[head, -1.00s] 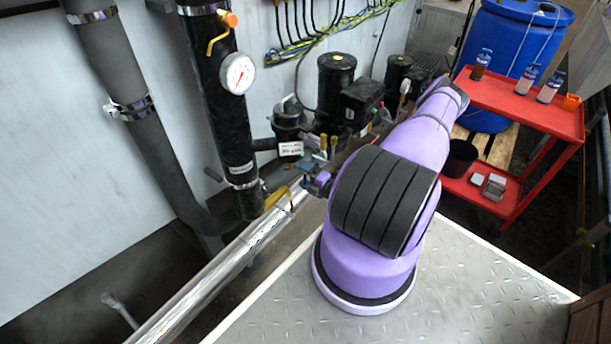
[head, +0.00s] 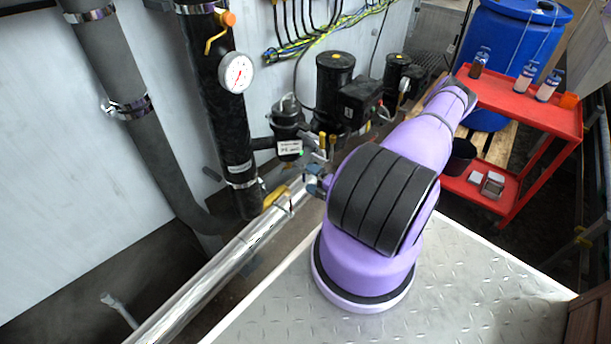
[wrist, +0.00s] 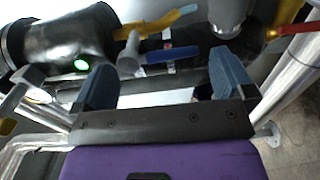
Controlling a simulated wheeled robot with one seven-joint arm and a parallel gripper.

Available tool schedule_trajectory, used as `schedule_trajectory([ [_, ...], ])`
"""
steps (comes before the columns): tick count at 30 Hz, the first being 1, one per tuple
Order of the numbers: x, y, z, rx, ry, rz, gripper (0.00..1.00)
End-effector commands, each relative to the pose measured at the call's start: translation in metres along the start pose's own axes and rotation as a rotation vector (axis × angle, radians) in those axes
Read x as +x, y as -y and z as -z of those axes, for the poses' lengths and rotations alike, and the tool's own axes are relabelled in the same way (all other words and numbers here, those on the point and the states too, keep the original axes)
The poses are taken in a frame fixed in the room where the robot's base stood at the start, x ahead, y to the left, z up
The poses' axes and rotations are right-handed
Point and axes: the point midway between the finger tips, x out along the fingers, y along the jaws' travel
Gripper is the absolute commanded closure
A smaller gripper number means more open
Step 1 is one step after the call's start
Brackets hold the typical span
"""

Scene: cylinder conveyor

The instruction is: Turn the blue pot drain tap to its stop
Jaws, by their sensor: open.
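In the wrist view a blue lever handle (wrist: 174,53) lies roughly level on a small metal tap body, beyond my gripper (wrist: 160,60). My two blue-grey fingers are wide apart and empty. The lever's near end lies across the gap between the fingertips; I see no clear contact. The black pot (wrist: 65,45) with a lit green light is at the upper left. In the head view the pot (head: 287,125) with a white label stands beside the black pipe. My gripper (head: 318,184) is just below it, partly hidden by my purple arm. The blue lever cannot be made out there.
A yellow lever (wrist: 160,21) sits just above the blue one, and a red lever (wrist: 297,28) is at the right. A shiny pipe (head: 225,264) runs below my gripper. A gauge (head: 236,73) is on the black pipe. A red cart (head: 520,105) stands at the right.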

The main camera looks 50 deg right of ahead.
Motion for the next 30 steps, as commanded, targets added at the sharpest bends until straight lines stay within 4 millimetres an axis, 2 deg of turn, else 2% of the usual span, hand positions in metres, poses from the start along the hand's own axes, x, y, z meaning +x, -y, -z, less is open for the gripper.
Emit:
schedule_trajectory([
  [6, -0.042, 0.0, -0.001, 0.0, 0.002, 0.001, 0.0],
  [12, -0.066, 0.0, -0.001, 0.001, 0.002, 0.001, 0.0],
  [17, -0.074, 0.0, 0.0, 0.001, 0.001, 0.0, 0.0],
  [30, -0.074, 0.0, 0.0, 0.001, 0.001, 0.0, 0.0],
])
